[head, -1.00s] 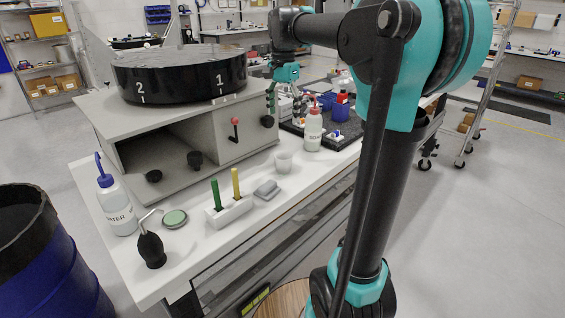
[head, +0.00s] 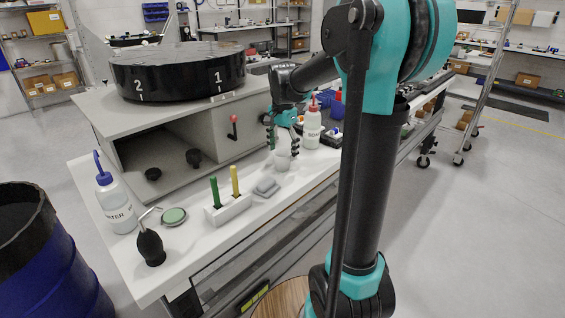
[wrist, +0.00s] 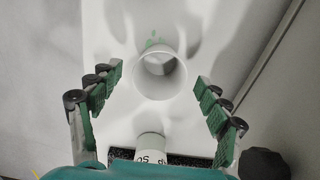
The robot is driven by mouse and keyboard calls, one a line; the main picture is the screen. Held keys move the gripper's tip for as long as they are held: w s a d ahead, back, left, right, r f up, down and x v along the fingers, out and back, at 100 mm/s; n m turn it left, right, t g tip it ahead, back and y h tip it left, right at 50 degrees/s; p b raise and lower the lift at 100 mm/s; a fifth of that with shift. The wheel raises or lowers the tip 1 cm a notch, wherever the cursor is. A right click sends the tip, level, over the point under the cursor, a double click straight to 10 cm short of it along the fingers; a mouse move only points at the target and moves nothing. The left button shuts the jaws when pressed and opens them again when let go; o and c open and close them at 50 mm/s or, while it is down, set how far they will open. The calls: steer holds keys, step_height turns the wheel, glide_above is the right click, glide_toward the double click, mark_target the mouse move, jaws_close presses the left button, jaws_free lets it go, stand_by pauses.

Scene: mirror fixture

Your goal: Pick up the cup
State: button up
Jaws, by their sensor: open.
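The cup is a small white open-topped cup. In the wrist view the cup (wrist: 160,73) stands ahead of my gripper, centred between the fingers, with its round mouth facing the camera. In the head view the cup (head: 282,163) is on the white bench top. My gripper (head: 283,143) is just above and around it there, partly covering it. In the wrist view my gripper (wrist: 159,90) is open, one green-padded finger on each side, with a gap between the cup and each finger.
The grey cabinet (head: 232,140) is to the left. A grey block (head: 266,187) and a holder with green and yellow sticks (head: 228,208) stand nearer on the bench.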

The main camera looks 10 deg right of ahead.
steer(key=shift+f, duration=0.8)
steer(key=shift+c, duration=0.2)
steer(key=c, duration=0.8)
steer(key=shift+r, duration=0.15)
step_height(320, 180, up, 20)
steer(key=shift+s+f, duration=0.1)
steer(key=shift+s, duration=0.05)
